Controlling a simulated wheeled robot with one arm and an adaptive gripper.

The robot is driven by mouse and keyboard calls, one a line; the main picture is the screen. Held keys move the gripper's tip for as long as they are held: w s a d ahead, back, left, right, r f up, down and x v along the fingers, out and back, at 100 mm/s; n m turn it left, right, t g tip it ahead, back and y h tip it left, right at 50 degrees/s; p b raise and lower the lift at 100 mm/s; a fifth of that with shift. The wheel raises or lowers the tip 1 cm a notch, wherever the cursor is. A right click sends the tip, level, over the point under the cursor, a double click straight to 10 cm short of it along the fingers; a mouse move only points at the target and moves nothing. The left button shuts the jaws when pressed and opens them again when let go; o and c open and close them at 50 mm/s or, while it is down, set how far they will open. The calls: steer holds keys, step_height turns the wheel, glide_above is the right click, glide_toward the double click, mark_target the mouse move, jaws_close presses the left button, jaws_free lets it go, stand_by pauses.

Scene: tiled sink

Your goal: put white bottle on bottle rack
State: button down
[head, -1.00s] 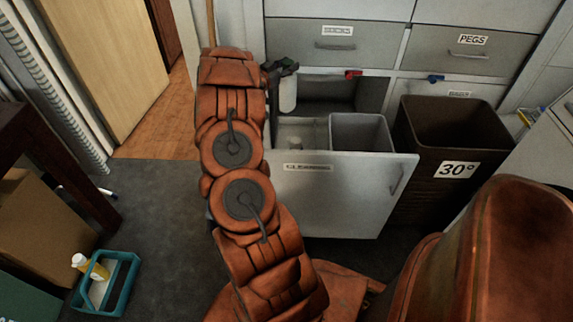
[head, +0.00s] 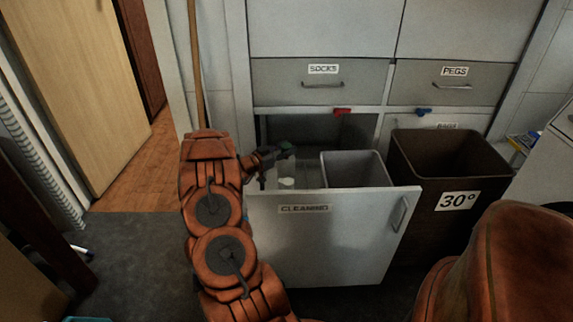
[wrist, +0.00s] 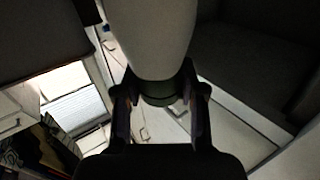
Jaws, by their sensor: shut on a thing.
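The white bottle (head: 287,183) hangs below my gripper (head: 275,163), inside the open pull-out drawer marked CLEANING (head: 335,235). Only a small part of it shows above the drawer front. In the wrist view, the bottle's smooth white body (wrist: 150,38) fills the top middle. My gripper's two dark fingers (wrist: 160,90) are shut on its narrow, dark greenish neck end. The bottle's far end is out of view. I cannot make out a bottle rack; the drawer's floor is hidden by its front panel.
A grey bin (head: 355,168) stands in the drawer to the bottle's right. A brown bin (head: 445,155) marked 30° stands right of the drawer. Closed drawers marked SOCKS (head: 310,82) and PEGS (head: 450,85) are above. A wooden pole (head: 195,65) stands to the left.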

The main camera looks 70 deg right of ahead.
steer(key=shift+f+b, duration=0.5)
steer(key=shift+f, duration=1.6)
steer(key=c, duration=0.7)
jaws_free()
steer(key=shift+f, duration=0.1)
steer(key=p, duration=0.3)
glide_toward(286, 159)
steer(key=shift+w+d+f, duration=0.2)
steer(key=shift+w+f, duration=0.2)
steer(key=shift+w, duration=0.1)
steer(key=shift+w+d+f, duration=0.25)
steer(key=shift+w+f, duration=0.15)
steer(key=shift+w, duration=0.05)
